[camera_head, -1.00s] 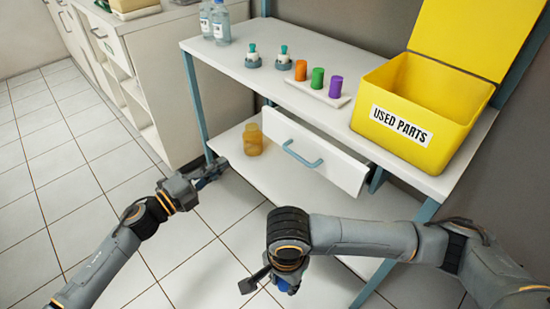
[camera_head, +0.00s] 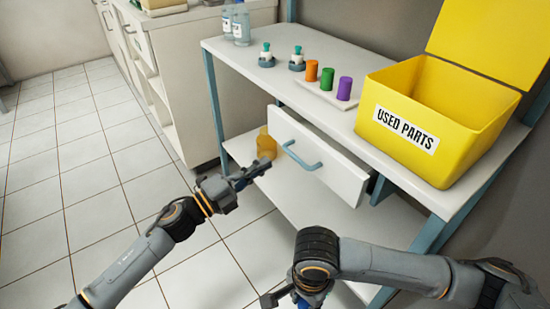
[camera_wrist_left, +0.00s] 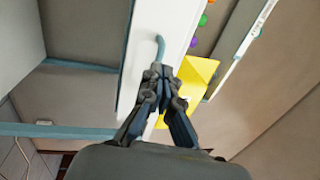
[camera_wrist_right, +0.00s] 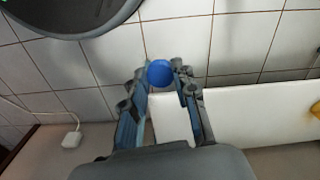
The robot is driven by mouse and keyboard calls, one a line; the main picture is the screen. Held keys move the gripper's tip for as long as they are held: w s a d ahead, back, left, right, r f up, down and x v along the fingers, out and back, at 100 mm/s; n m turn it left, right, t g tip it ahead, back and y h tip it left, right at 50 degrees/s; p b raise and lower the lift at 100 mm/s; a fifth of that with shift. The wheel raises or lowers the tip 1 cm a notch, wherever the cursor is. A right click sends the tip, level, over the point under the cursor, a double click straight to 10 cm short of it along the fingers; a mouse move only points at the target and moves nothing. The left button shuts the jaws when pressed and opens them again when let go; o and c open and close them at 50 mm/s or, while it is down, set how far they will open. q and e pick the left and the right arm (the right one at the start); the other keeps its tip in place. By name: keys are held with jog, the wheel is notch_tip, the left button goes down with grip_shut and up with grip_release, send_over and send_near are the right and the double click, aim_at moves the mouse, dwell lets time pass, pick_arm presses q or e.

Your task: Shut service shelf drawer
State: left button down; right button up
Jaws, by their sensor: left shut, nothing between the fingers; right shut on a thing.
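The service shelf drawer (camera_head: 335,166) has a white front and stands out from under the white tabletop, so it is partly open. Its blue bar handle (camera_head: 300,158) faces me. My left gripper (camera_head: 264,167) is shut and empty, in front of the drawer's left part and left of the handle. In the left wrist view its fingertips (camera_wrist_left: 160,72) overlap the lower end of the handle (camera_wrist_left: 160,47); I cannot tell whether they touch. My right gripper (camera_wrist_right: 163,82) is shut on a blue round object (camera_wrist_right: 159,73), low in front of the shelf. The drawer's inside is hidden.
An amber jar (camera_head: 266,143) stands on the lower shelf (camera_head: 285,200), behind my left gripper. The tabletop (camera_head: 290,85) carries a yellow used-parts bin (camera_head: 410,150), colored cylinders (camera_head: 328,82) and bottles (camera_head: 241,27). The tiled floor (camera_head: 90,190) at left is clear.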

aim_at(289, 150)
pick_arm(q)
jog(key=shift+x, duration=2.15)
pick_arm(e)
jog(key=shift+f, duration=0.25)
pick_arm(q)
jog(key=x, duration=0.3)
jog(key=b+x, duration=0.1)
jog(key=shift+w+d+f, duration=0.1)
jog(key=shift+d+f, duration=0.1)
jog(key=shift+f, duration=0.15)
pick_arm(e)
jog(key=shift+f, duration=0.2)
pick_arm(q)
jog(key=shift+r, duration=0.15)
pick_arm(e)
jog(key=shift+s+a, duration=0.1)
jog(key=shift+a, duration=0.05)
